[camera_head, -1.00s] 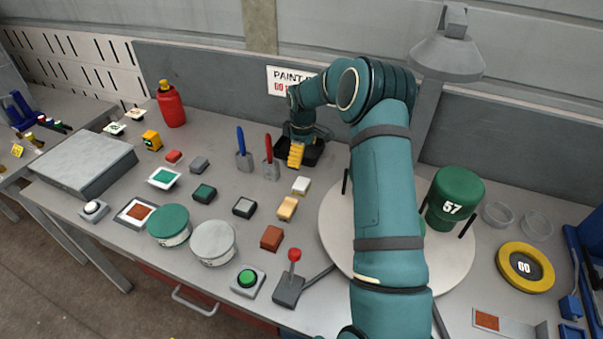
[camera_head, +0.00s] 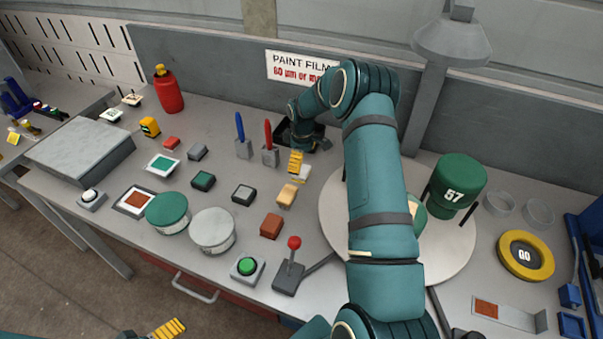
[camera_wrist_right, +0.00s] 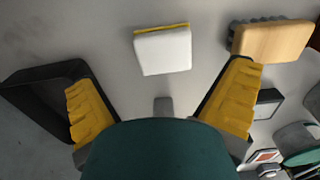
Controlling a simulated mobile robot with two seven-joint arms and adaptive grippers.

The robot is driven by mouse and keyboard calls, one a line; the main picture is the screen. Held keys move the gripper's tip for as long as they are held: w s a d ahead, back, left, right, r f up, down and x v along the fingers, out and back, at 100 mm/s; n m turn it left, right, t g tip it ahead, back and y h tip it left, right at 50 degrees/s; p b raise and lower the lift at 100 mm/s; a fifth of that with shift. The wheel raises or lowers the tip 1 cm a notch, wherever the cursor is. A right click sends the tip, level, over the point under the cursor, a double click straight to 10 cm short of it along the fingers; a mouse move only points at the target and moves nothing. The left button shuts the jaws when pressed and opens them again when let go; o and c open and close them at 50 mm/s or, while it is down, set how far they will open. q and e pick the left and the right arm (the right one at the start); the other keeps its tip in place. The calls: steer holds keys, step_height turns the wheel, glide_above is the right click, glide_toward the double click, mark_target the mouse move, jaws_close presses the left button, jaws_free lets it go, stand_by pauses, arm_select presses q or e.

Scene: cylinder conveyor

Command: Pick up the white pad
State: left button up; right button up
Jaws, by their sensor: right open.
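The white pad (camera_wrist_right: 163,52) lies flat on the grey table, ahead of my right gripper in the right wrist view. It has a white face and a thin yellow edge. In the head view the white pad (camera_head: 304,172) is partly hidden behind the yellow fingers of my right gripper (camera_head: 296,162). My right gripper (camera_wrist_right: 160,77) is open and empty, with its fingers spread wider than the pad. My left gripper (camera_head: 165,328) shows only in part at the bottom edge of the head view, away from the pad.
A tan pad (camera_wrist_right: 272,40) lies right of the white pad in the wrist view. A black open tray (camera_wrist_right: 38,85) stands beside the left finger. Red and blue pens in holders (camera_head: 269,150) stand left of my right gripper. A round turntable (camera_head: 333,225) is to the right.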

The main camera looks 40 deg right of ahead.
mark_target(302, 170)
steer(key=f, duration=0.4)
steer(key=shift+s+a+f, duration=0.15)
steer(key=shift+a+f, duration=0.05)
steer(key=shift+f, duration=0.15)
steer(key=c, duration=1.2)
steer(key=shift+r, duration=0.1)
step_height(302, 170, up, 10)
steer(key=o, duration=0.5)
steer(key=shift+c, duration=0.2)
steer(key=c, duration=0.5)
steer(key=shift+a+r, duration=0.1)
steer(key=shift+c, duration=0.3)
